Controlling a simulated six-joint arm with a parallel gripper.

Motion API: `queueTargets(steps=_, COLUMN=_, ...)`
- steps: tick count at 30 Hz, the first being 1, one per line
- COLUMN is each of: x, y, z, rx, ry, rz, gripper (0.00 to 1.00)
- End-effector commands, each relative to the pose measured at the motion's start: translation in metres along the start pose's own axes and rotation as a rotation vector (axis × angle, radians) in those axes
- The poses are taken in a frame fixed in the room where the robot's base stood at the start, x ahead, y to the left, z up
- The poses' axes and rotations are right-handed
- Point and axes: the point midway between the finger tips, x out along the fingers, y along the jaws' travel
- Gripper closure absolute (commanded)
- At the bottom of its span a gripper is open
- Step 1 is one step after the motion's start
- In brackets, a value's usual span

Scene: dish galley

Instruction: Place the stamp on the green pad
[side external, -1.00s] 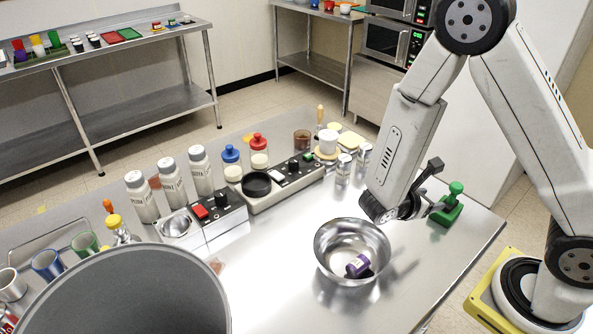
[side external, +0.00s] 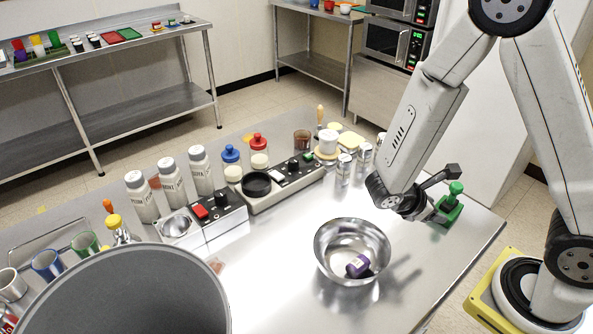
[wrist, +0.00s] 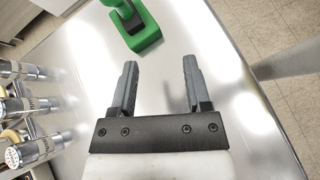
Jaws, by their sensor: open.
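A green stamp-shaped object (side external: 455,190), with a round knob handle on a block base, stands upright near the right edge of the steel table. In the wrist view its base and part of its handle (wrist: 142,35) show beyond my fingertips, slightly left of centre. My gripper (side external: 438,205) is open and empty, close beside this object. In the wrist view both fingers (wrist: 160,64) are apart with bare table between them. In the side view the gripper partly hides the base. A flat green pad (side external: 130,34) lies beside a red one on the far back table.
Cans (side external: 344,170), bottles (side external: 171,180) and a control panel (side external: 285,180) line the table's back. A large grey pot (side external: 130,275) fills the front left.

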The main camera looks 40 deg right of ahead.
Motion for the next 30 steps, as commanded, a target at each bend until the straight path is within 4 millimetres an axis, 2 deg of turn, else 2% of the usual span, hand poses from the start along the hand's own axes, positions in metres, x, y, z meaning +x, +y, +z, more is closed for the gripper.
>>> queueTargets(steps=4, x=-0.013, y=-0.015, z=-0.006, rx=0.198, ry=0.201, rz=-0.135, gripper=0.38)
queueTargets(steps=9, x=-0.039, y=-0.023, z=-0.018, rx=0.458, ry=0.449, rz=-0.28, gripper=0.38)
queueTargets(steps=18, x=-0.091, y=-0.002, z=-0.022, rx=0.92, ry=0.843, rz=-0.458, gripper=0.38)
queueTargets(steps=24, x=-0.108, y=0.012, z=-0.016, rx=1.088, ry=0.971, rz=-0.503, gripper=0.38)
queueTargets(steps=30, x=-0.111, y=0.014, z=-0.015, rx=1.117, ry=0.991, rz=-0.512, gripper=0.38)
